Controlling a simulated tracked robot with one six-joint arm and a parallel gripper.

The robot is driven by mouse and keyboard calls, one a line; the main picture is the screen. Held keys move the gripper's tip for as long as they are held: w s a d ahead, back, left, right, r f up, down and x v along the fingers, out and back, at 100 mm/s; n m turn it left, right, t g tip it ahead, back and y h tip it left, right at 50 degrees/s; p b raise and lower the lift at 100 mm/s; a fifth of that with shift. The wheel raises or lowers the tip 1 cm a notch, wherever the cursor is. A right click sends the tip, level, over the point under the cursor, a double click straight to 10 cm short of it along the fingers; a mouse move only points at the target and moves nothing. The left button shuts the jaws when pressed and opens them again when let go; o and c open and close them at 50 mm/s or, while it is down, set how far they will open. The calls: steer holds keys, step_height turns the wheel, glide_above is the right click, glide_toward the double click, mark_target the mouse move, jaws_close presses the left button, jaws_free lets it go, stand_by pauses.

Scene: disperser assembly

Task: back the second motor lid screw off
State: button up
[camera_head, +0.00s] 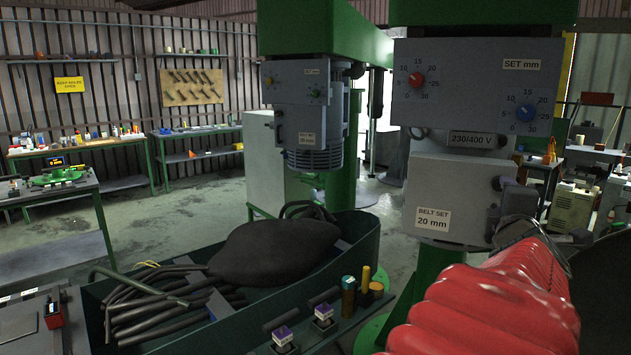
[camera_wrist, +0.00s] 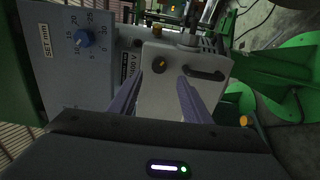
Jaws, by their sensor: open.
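The motor lid is the pale grey box below the 230/400 V plate. It shows in the wrist view (camera_wrist: 180,100) and in the head view (camera_head: 455,185), with a "BELT SET 20 mm" label. In the wrist view a dark-yellow screw head (camera_wrist: 159,64) sits on the lid's face, and another small knob (camera_wrist: 156,31) shows near its far edge. I cannot tell which is the second screw. My gripper (camera_wrist: 160,79) is open and empty, its two fingers either side of the nearer screw head and apart from it. In the head view my gripper (camera_head: 517,205) is dark at the lid's right side.
A black handle (camera_wrist: 205,73) is on the lid right of the screw. The control panel (camera_head: 475,85) with two dials is above the lid. A dark green bin (camera_head: 340,275) with hoses and a black sack stands left. A second machine (camera_head: 308,110) stands behind.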

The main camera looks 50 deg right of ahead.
steer(key=v, duration=0.6)
steer(key=shift+w, duration=0.1)
stand_by(0.5)
